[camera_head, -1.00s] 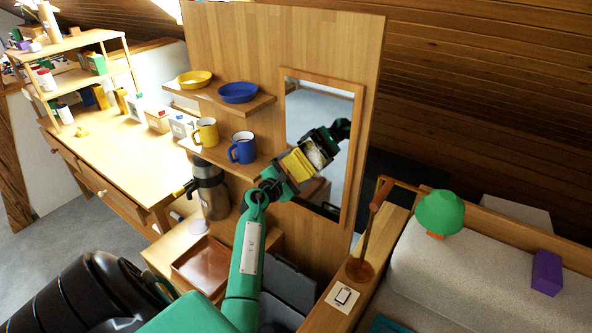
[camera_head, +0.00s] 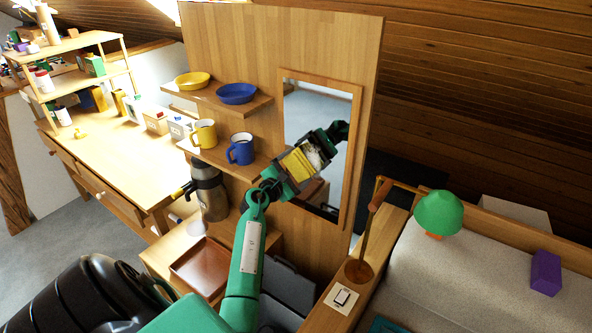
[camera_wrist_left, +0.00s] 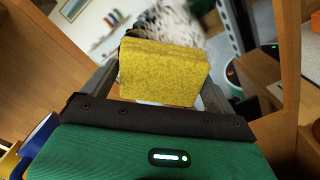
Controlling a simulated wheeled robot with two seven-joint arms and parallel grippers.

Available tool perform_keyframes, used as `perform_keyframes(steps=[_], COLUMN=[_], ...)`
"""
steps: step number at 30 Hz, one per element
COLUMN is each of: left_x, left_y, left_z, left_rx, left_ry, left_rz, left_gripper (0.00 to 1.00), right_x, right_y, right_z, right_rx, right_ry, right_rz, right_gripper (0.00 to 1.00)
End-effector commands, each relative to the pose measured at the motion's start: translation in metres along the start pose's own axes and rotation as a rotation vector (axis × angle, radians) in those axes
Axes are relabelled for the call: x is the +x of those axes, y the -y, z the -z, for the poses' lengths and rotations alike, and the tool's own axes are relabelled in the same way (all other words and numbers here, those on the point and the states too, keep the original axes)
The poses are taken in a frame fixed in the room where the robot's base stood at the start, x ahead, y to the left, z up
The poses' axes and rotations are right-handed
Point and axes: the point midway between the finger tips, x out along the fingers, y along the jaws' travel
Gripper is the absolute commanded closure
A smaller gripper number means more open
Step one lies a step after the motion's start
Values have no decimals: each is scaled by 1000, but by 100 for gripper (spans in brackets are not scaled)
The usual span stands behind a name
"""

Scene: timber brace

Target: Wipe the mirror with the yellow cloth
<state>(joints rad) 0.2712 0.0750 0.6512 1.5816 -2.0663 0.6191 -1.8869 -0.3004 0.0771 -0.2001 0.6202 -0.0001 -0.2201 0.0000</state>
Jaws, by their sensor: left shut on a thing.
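The framed mirror (camera_head: 311,112) hangs upright on the wooden panel, right of the shelves. My left gripper (camera_head: 300,161) is in front of its lower part, shut on the folded yellow cloth (camera_head: 295,165). In the left wrist view the cloth (camera_wrist_left: 165,72) sits between the two fingers, its broad face toward the camera. A pale grey, streaky patch (camera_wrist_left: 190,22) shows on the mirror just beyond the cloth. The gripper's reflection shows in the glass. I cannot tell whether the cloth touches the glass. My right gripper is not in view.
Shelves left of the mirror hold a yellow bowl (camera_head: 192,80), blue bowl (camera_head: 237,93), yellow mug (camera_head: 204,133) and blue mug (camera_head: 241,148). A steel flask (camera_head: 210,192) and brown tray (camera_head: 199,266) stand below. A wooden ledge (camera_head: 338,310) and sofa (camera_head: 470,265) lie right.

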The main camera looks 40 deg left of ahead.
Motion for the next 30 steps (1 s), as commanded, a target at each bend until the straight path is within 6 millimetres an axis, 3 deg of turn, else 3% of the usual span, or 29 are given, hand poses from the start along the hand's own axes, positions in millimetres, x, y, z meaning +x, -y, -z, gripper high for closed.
perform_keyframes(steps=[30], left_x=[6], left_y=[-1], left_z=[0], left_rx=[0], left_ry=[1], left_rz=[-1], left_gripper=[33], right_x=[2], right_y=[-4], right_z=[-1], right_rx=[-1], right_ry=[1], right_rz=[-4], right_gripper=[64])
